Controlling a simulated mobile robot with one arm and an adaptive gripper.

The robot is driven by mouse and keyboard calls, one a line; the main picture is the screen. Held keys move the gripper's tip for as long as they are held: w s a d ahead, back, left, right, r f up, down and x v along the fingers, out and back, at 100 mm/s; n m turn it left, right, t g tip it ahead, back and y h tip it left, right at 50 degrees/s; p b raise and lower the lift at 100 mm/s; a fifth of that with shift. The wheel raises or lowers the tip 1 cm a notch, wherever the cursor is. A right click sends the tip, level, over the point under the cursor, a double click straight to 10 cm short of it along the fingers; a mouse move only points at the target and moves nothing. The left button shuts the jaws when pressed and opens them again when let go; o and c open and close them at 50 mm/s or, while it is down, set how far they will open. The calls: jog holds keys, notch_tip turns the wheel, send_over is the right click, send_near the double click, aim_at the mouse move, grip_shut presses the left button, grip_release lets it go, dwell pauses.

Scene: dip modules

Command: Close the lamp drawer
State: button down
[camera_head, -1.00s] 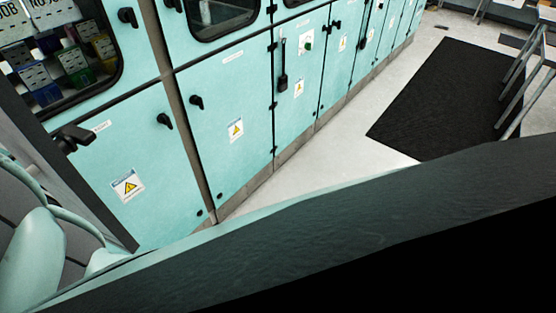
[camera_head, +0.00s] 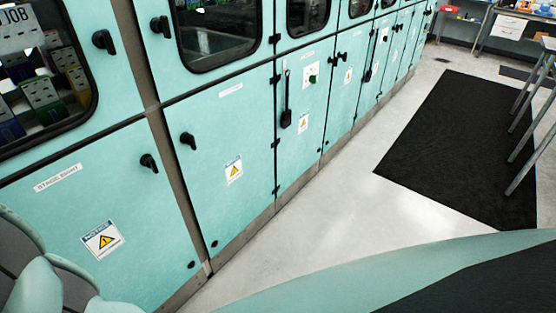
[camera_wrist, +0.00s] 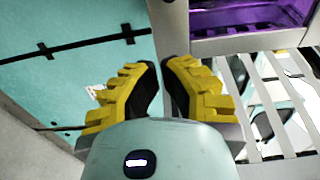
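I cannot clearly identify the lamp drawer in either view. In the wrist view, a compartment lit purple (camera_wrist: 250,14) shows at the top right, above a pale slatted part; I cannot tell whether it belongs to the drawer. My gripper (camera_wrist: 160,68) has yellow ribbed fingers with black inner pads. Its fingertips are close together with nothing seen between them. The fingers show below and left of the purple compartment in the picture, with no visible contact. My gripper is not seen in the head view.
A row of teal cabinets (camera_head: 232,165) with black latches and warning labels runs from the left into the distance. A black floor mat (camera_head: 465,145) lies to the right, near metal table legs. Pale floor (camera_head: 330,225) between them is clear. A large teal-edged surface fills the lower right.

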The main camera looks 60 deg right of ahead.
jog(key=w+p, duration=0.1)
jog(key=w, duration=0.5)
jog(key=shift+w+d, duration=0.25)
jog(key=shift+d, duration=0.15)
